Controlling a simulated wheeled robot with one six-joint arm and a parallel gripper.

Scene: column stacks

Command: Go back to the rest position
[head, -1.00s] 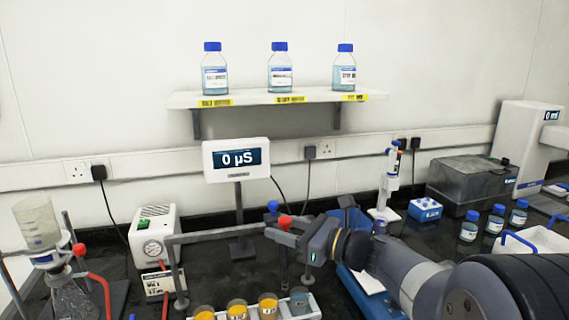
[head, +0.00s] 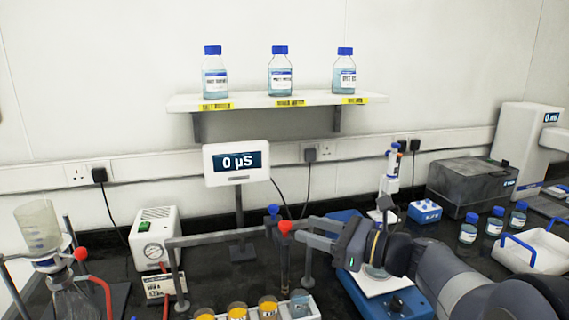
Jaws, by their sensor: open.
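My gripper (head: 311,231) is in the head view at centre right, its fingers pointing left. It is open, with its two grey fingers apart and nothing seen between them. The fingertips are just right of a red knob (head: 285,226) on a grey bar frame. My wrist and arm reach back to the lower right and hide part of the bench.
Jars with yellow lids or contents (head: 237,311) stand in a white rack (head: 312,309) below the frame. A display (head: 237,162) stands behind. A blue stand (head: 345,216), a white tray (head: 530,250) and blue-capped bottles (head: 468,228) are at right. The shelf (head: 270,101) is above.

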